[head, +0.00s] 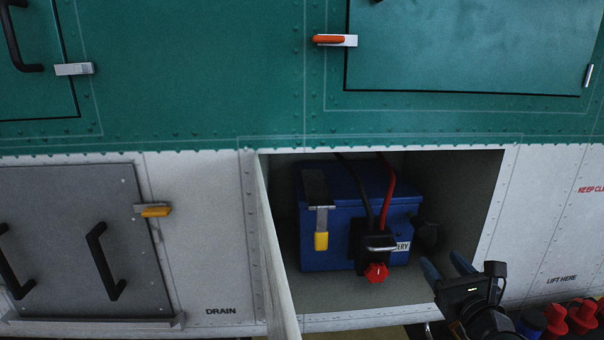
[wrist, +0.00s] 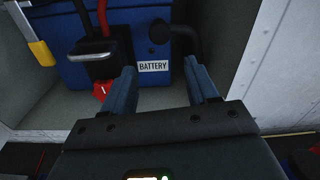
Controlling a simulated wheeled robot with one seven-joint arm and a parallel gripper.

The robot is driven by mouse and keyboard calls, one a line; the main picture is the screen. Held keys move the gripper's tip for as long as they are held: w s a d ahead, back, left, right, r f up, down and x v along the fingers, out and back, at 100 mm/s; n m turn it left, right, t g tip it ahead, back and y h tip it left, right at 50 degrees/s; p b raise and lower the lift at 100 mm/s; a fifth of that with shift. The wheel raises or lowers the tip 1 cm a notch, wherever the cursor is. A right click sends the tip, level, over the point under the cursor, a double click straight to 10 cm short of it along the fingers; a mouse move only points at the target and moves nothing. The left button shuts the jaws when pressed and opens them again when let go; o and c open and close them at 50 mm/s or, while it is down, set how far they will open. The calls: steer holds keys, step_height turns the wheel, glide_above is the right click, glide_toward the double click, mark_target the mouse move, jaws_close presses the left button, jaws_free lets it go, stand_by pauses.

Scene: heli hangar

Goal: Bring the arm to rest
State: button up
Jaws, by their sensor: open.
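My gripper (head: 446,264) is in front of the lower right corner of an open battery bay, with its two fingers apart. In the wrist view my gripper (wrist: 163,88) also shows open, with nothing between the fingers. The fingers point toward the blue battery (head: 328,245) inside the bay, which also shows in the wrist view (wrist: 82,72). A black connector (head: 376,248) with a metal handle and a red knob (head: 376,272) is at the battery's front. The gripper appears apart from the battery.
An open door (head: 277,260) stands at the bay's left edge. A yellow-tipped latch (head: 320,225) hangs on the battery. Red and black cables run up from the connector. Red and blue caps (head: 556,320) are at lower right. A grey panel (head: 85,240) with black handles is at left.

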steer(key=s+a+f+n+g, duration=0.1)
steer(key=s+f+n, duration=0.2)
steer(key=s+n, duration=0.35)
steer(key=s+a+f+n, duration=0.2)
steer(key=s+f+n, duration=0.2)
steer(key=s, duration=0.6)
steer(key=s+a+f+n+g, duration=0.1)
steer(key=s+f+n, duration=0.2)
steer(key=s+n, duration=0.35)
steer(key=s+a+r+n, duration=0.2)
steer(key=s+r+n, duration=0.1)
steer(key=s+n, duration=0.3)
steer(key=s+a+r+n, duration=0.2)
steer(key=s+n, duration=0.3)
steer(key=s, duration=0.6)
steer(key=s+a+r+n+g, duration=0.1)
steer(key=s+a+r+n, duration=0.1)
steer(key=s+r+n, duration=0.2)
steer(key=s+n, duration=0.2)
steer(key=s, duration=0.2)
steer(key=shift+s+a+n, duration=0.2)
steer(key=shift+s+n, duration=0.1)
steer(key=shift+s, duration=0.05)
